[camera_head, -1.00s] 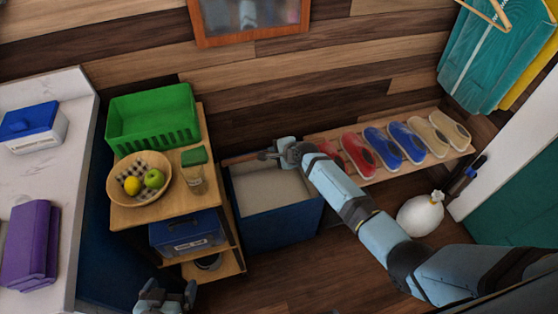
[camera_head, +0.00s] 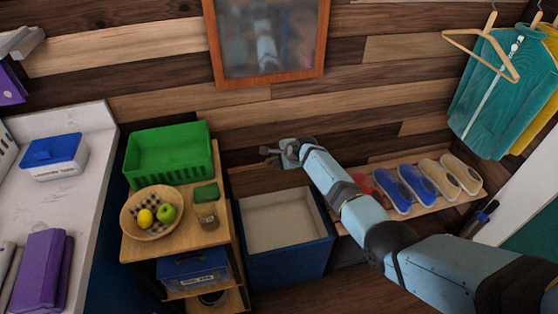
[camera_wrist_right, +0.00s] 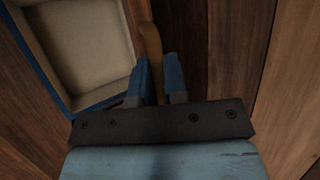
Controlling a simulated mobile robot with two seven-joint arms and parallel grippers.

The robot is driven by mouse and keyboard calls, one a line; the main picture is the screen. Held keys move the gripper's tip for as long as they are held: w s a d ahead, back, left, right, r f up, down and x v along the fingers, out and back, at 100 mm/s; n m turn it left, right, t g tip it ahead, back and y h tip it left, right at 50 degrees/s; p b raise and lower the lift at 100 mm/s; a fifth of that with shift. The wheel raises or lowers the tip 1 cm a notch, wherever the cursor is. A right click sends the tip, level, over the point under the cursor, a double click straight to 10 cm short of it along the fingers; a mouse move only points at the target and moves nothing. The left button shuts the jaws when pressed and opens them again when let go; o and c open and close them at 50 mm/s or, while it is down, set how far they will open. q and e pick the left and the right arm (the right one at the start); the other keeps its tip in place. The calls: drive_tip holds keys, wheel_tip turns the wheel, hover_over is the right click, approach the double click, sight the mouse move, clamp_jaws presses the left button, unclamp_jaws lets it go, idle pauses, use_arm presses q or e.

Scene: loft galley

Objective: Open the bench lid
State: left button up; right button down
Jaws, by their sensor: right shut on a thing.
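The bench is a blue box (camera_head: 288,262) with a cream interior, standing on the floor right of the wooden shelf unit. Its wooden lid (camera_head: 257,183) stands raised, about upright at the back of the box near the wall, and the inside looks empty. My right gripper (camera_head: 270,156) is at the lid's upper edge. In the right wrist view my right gripper (camera_wrist_right: 161,82) is shut on the edge of the wooden lid (camera_wrist_right: 151,45), with the open box (camera_wrist_right: 85,45) to the left. My left gripper is out of view.
The shelf unit (camera_head: 228,240) left of the box holds a green crate (camera_head: 168,152), a fruit bowl (camera_head: 136,226) and a jar (camera_head: 206,212). A shoe rack (camera_head: 408,209) with several shoes stands right, partly behind my right arm. A framed mirror (camera_head: 268,40) hangs above.

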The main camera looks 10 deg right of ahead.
drive_tip(key=c, duration=1.2)
unclamp_jaws()
drive_tip(key=shift+s+d+r, duration=0.1)
drive_tip(key=shift+d+r, duration=0.05)
drive_tip(key=shift+r, duration=0.05)
drive_tip(key=shift+p+v, duration=1.55)
drive_tip(key=shift+v, duration=5.1)
